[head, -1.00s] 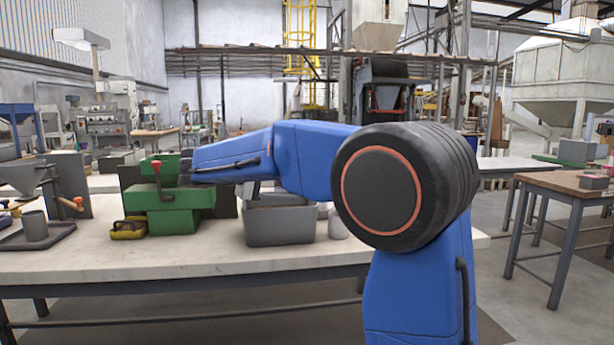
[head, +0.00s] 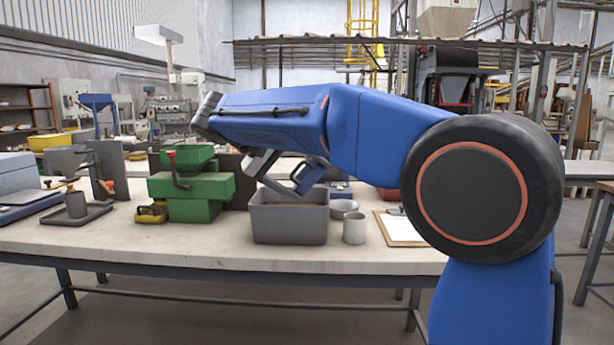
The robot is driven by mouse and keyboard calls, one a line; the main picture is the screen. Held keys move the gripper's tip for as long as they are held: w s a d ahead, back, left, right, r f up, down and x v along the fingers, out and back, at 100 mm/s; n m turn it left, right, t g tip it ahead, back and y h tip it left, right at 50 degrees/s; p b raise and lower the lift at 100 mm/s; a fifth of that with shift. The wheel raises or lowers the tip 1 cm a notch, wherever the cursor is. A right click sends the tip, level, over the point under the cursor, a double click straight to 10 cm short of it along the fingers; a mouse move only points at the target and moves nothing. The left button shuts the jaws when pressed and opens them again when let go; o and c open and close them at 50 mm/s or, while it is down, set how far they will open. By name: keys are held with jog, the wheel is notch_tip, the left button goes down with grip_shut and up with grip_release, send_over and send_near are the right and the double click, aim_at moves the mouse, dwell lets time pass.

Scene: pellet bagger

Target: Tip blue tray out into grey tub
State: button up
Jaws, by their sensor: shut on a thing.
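The grey tub (head: 290,225) stands on the bench in the middle of the head view, with something brown showing inside. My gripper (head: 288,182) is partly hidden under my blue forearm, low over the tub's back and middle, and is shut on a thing. A small tilted blue piece with dark edges, which looks like the blue tray (head: 311,174), shows at the gripper above the tub's right half. Most of it is hidden, so I cannot tell what it still holds.
A green machine (head: 196,190) with a red-knobbed lever stands left of the tub. A grey cup (head: 354,228), a small bowl (head: 342,207) and a clipboard (head: 403,228) are close on its right. The bench front (head: 150,250) is clear.

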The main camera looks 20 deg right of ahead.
aim_at(317, 177)
jog(key=d+y, duration=0.1)
jog(key=d+m+y, duration=0.1)
jog(key=d+y, duration=0.1)
jog(key=shift+s+f+y, duration=0.1)
jog(key=shift+s+y, duration=0.2)
jog(key=shift+s, duration=0.1)
jog(key=shift+s+d+f+m+t+y, duration=0.15)
jog(key=shift+s+d+f+t+y, duration=0.1)
jog(key=shift+d+y, duration=0.5)
jog(key=shift+s+d+f+m+t+y, duration=0.15)
jog(key=shift+d+f+y, duration=0.1)
jog(key=shift+d+y, duration=0.5)
jog(key=shift+s+d+f+m+t+y, duration=0.15)
jog(key=shift+d+f+t+y, duration=0.1)
jog(key=shift+d+y, duration=0.45)
jog(key=shift+d, duration=0.1)
